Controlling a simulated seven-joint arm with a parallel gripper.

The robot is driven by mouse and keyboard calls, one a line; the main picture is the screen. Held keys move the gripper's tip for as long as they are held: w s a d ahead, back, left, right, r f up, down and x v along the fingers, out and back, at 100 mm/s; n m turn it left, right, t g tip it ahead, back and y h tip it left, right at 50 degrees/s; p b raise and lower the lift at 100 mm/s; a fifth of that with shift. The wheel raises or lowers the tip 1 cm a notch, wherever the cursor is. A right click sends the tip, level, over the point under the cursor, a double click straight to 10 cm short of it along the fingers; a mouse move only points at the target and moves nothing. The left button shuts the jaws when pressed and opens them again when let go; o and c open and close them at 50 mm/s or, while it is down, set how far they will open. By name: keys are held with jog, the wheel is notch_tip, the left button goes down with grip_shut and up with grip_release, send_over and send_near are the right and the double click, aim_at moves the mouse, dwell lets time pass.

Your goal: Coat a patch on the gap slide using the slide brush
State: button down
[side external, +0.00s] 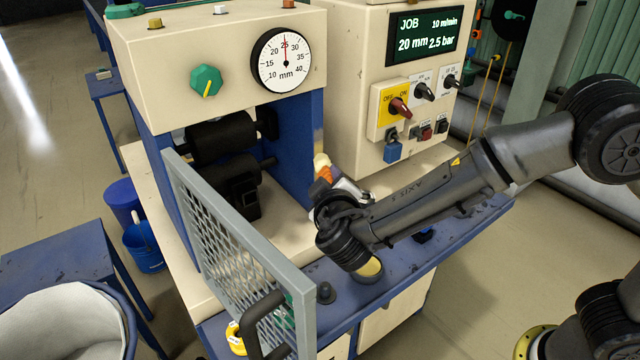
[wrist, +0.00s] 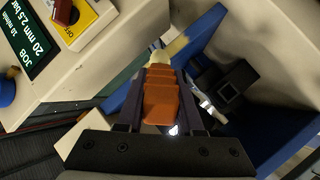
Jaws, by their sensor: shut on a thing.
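My gripper (wrist: 160,88) is shut on the slide brush (wrist: 163,102), an orange-brown block with a pale cream tip. In the side external view the brush (side external: 324,174) points up from my gripper (side external: 336,188), in front of the machine's blue right upright. Its cream tip is close to a yellowish metal strip (side external: 318,141) on that upright, which looks like the gap slide. The strip also shows beyond the tip in the wrist view (wrist: 177,46). I cannot tell whether tip and strip touch, and no coated patch can be made out.
Black rollers (side external: 222,138) sit inside the blue frame. A grey mesh guard (side external: 240,255) stands open at the front left. The dial (side external: 281,60) and green knob (side external: 206,80) are above. A control box (side external: 385,90) with switches stands right of the upright, close to my arm.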

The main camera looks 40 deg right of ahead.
jog(key=shift+d, duration=0.6)
jog(key=shift+r, duration=0.9)
jog(key=shift+a+r, duration=0.75)
jog(key=shift+a, duration=1.3)
jog(key=shift+w+d+r, duration=0.15)
jog(key=shift+d, duration=1.95)
jog(key=shift+a+r, duration=0.1)
jog(key=shift+r, duration=0.85)
jog(key=a, duration=0.4)
jog(key=shift+s+f, duration=0.15)
jog(key=shift+s, duration=0.05)
